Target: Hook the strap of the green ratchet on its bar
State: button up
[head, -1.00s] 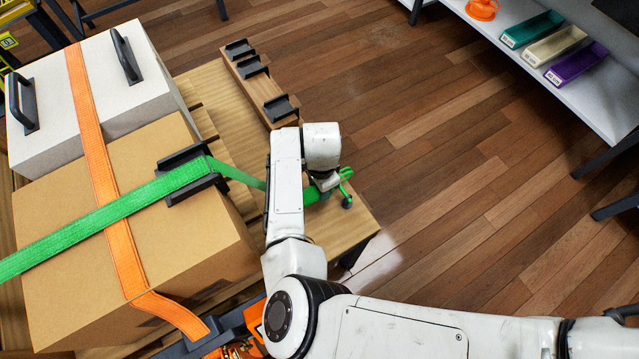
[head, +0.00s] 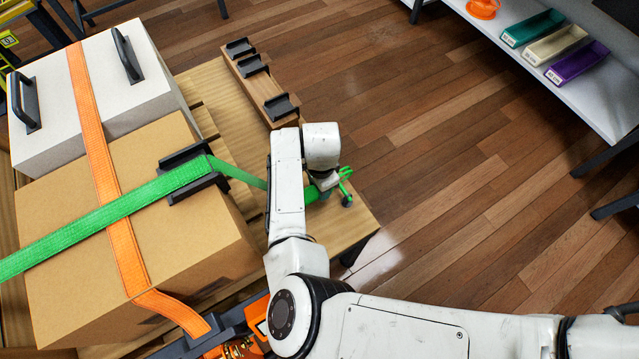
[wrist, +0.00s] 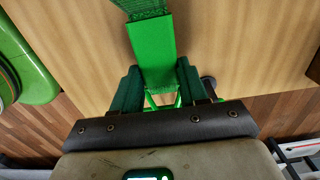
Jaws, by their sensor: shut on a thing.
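The green strap (head: 110,222) runs across the cardboard box (head: 80,270) and through a black corner guard (head: 190,172), then down towards my gripper. In the wrist view its green end piece (wrist: 155,50) lies between the two dark green fingers of my gripper (wrist: 158,85), which is shut on it. Green bent wire of the hook (wrist: 162,100) shows below that piece; in the head view, green hook parts (head: 345,175) stick out right of my wrist. A rounded green part (wrist: 25,60), perhaps the ratchet, shows at the left of the wrist view. The bar is not clearly visible.
An orange strap (head: 98,150) crosses the cardboard box and the white case (head: 60,110). A wooden rail with black holders (head: 262,85) lies on the pallet's far side. A shelf (head: 600,95) with coloured trays stands at the upper right. Wooden floor between is clear.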

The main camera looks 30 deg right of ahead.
jog(key=shift+a, duration=0.1)
jog(key=shift+a+f, duration=0.15)
jog(key=shift+a, duration=1.1)
jog(key=shift+a+p, duration=0.2)
jog(key=shift+p, duration=0.1)
jog(key=o, duration=1.2)
notch_tip(320, 180, up, 11)
jog(key=shift+d+f+p, duration=0.15)
jog(key=shift+p, duration=0.6)
